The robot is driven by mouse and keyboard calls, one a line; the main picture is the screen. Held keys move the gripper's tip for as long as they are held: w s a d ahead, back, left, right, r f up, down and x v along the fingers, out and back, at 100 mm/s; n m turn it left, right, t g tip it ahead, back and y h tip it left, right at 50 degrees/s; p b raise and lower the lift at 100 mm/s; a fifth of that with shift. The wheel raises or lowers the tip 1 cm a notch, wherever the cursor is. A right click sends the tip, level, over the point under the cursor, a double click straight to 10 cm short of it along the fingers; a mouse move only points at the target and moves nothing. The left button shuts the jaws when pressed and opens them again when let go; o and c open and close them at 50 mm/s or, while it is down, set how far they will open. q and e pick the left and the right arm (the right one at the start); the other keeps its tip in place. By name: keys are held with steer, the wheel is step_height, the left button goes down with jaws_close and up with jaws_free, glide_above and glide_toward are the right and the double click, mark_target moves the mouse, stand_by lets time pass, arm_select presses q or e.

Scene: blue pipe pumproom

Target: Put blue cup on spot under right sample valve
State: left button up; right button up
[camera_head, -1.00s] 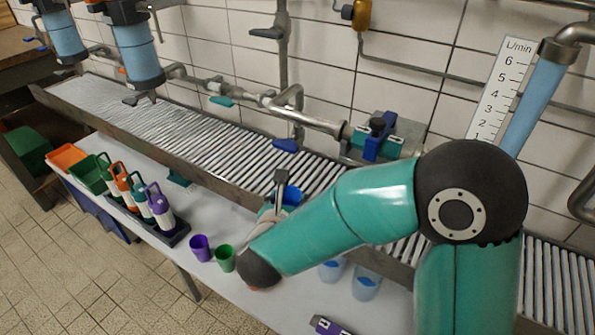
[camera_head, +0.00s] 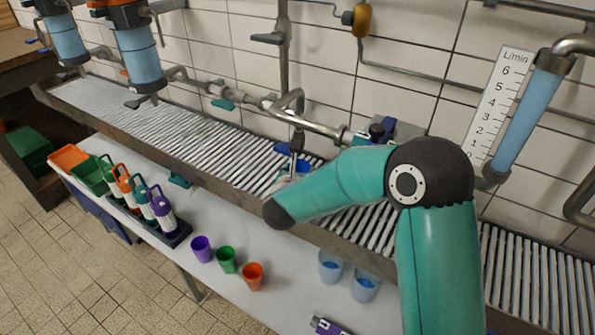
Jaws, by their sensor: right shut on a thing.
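The blue cup (camera_head: 303,167) is held by my right gripper (camera_head: 297,146) over the slatted trough, just below the pipe run. The gripper is shut on it, and the fingers and forearm hide part of the cup. A spot under that valve cannot be made out; the arm covers much of the area. My left gripper is not in view.
The metal slatted trough (camera_head: 160,118) runs along the tiled wall. On the white table (camera_head: 222,289) stand purple (camera_head: 201,249), green (camera_head: 226,260) and orange (camera_head: 252,276) cups. Two pale clear-blue cups (camera_head: 331,266) stand near the trough's front edge. A bottle rack (camera_head: 176,235) is at the left.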

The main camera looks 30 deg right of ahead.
steer(key=o, duration=1.1)
steer(key=shift+r, duration=0.2)
steer(key=v, duration=1.2)
steer(key=shift+f, duration=0.15)
